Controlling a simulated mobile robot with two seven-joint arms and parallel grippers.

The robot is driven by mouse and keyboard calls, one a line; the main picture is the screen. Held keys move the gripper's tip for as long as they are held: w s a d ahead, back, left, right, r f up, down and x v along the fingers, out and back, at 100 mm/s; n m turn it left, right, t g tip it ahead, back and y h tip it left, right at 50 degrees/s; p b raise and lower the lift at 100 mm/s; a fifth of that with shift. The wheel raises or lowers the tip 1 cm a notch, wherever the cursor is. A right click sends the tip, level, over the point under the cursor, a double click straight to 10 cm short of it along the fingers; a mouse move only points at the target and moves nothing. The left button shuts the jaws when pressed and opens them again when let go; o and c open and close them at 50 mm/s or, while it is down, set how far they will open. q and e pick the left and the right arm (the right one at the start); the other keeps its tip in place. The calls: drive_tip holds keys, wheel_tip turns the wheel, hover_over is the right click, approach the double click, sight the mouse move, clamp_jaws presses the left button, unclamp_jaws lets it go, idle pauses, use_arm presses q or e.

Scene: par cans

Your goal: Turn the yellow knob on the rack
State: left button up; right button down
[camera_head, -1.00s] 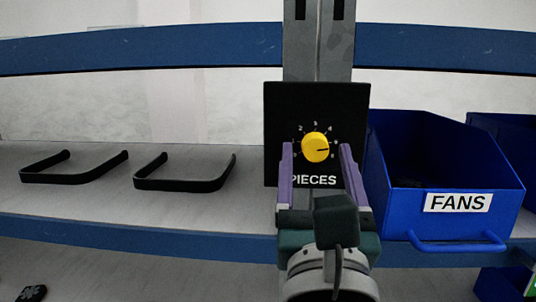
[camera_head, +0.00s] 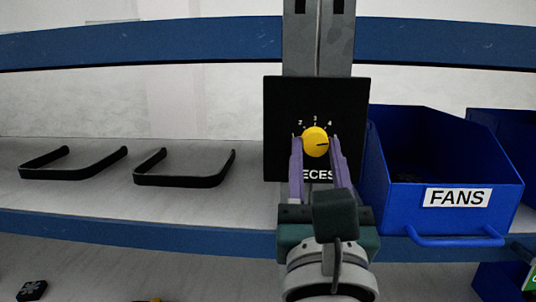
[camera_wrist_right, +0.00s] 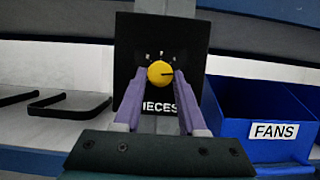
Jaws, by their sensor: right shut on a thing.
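The yellow knob (camera_head: 315,142) sits on a black panel (camera_head: 350,100) with a dial of white numbers and the word PIECES partly covered. A dark pointer line on the knob points right. My right gripper (camera_head: 316,143) is shut on the knob, one purple finger on each side of it. In the right wrist view the knob (camera_wrist_right: 160,73) shows between the fingertips (camera_wrist_right: 160,80). My left gripper is not in view.
A blue bin labelled FANS (camera_head: 392,200) stands right of the panel on the shelf (camera_head: 110,208). Two black handles (camera_head: 185,182) lie to the left. A grey upright post (camera_head: 318,50) and a blue beam (camera_head: 140,44) are behind and above the panel.

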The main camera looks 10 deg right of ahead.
drive_tip(key=shift+n+y, duration=0.4)
drive_tip(key=shift+n, duration=0.2)
drive_tip(key=n+y, duration=0.1)
drive_tip(key=n, duration=0.1)
drive_tip(key=n+y+p, duration=0.1)
drive_tip(key=n, duration=0.1)
drive_tip(key=n+y+p, duration=0.1)
drive_tip(key=shift+s+d+r+n, duration=0.1)
drive_tip(key=shift+d+r+n, duration=0.15)
drive_tip(key=shift+n, duration=0.15)
drive_tip(key=n+y+p, duration=0.1)
drive_tip(key=n, duration=0.2)
drive_tip(key=n+y+p, duration=0.1)
drive_tip(key=n+p, duration=0.1)
drive_tip(key=n, duration=0.1)
drive_tip(key=shift+d+r+g+y, duration=0.2)
drive_tip(key=shift+g+y, duration=0.1)
drive_tip(key=shift+y, duration=0.1)
drive_tip(key=n+g+p, duration=0.1)
drive_tip(key=n+p, duration=0.3)
drive_tip(key=n+g+y+p, duration=0.1)
drive_tip(key=n+p, duration=0.3)
drive_tip(key=r+n+g+p, duration=0.1)
drive_tip(key=n+g+p, duration=0.1)
drive_tip(key=n+p, duration=0.2)
drive_tip(key=shift+p, duration=0.35)
drive_tip(key=shift+f+n+g+p, duration=0.1)
drive_tip(key=shift+n+g+p, duration=0.5)
drive_tip(key=shift+n+p, duration=0.7)
